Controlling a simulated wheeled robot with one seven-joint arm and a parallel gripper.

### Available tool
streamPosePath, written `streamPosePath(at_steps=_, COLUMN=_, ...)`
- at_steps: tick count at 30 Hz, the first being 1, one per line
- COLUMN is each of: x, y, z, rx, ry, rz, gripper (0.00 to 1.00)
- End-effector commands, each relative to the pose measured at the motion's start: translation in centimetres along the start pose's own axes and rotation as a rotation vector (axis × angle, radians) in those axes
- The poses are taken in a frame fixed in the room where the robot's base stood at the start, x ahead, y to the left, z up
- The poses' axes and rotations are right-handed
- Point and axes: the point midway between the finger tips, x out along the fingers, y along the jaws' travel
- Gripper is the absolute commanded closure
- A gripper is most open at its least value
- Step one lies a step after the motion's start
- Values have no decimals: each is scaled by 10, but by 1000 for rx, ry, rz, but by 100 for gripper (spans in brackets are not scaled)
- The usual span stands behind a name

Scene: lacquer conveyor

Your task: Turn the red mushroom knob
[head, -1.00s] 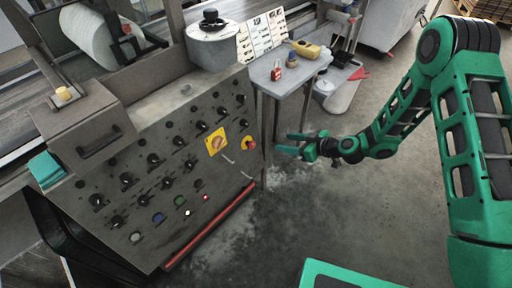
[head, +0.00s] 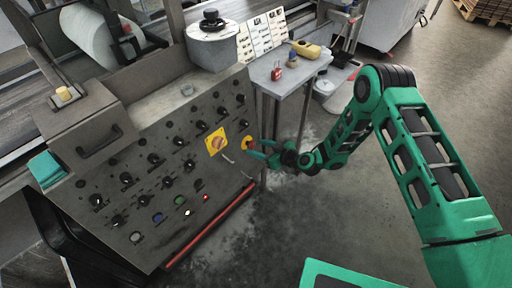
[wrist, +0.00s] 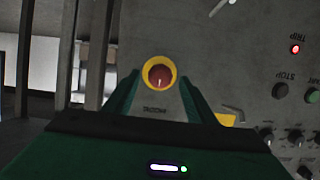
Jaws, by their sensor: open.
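The red mushroom knob (wrist: 159,76) sits on a round yellow plate (wrist: 174,66) on the grey control panel. In the wrist view it lies ahead, between the two green fingers of my gripper (wrist: 157,92). In the head view the knob (head: 248,144) is at the panel's right edge, partly hidden by my gripper (head: 256,149). My gripper is open, with its fingertips close to the knob. I cannot tell whether they touch it.
The grey panel (head: 150,208) carries several black knobs and a yellow plate with a rotary switch (head: 216,142) left of the red knob. A small grey table (head: 290,79) with bottles stands behind my gripper.

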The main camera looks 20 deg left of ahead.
Motion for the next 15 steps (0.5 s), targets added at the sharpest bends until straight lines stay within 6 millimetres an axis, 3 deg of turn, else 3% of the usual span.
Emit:
streamPosePath(at_steps=6, x=21, y=0, z=0, rx=-1, ry=-1, rz=-1, gripper=49)
streamPosePath(at_steps=15, x=24, y=0, z=1, rx=0, ry=-2, rz=0, gripper=49)
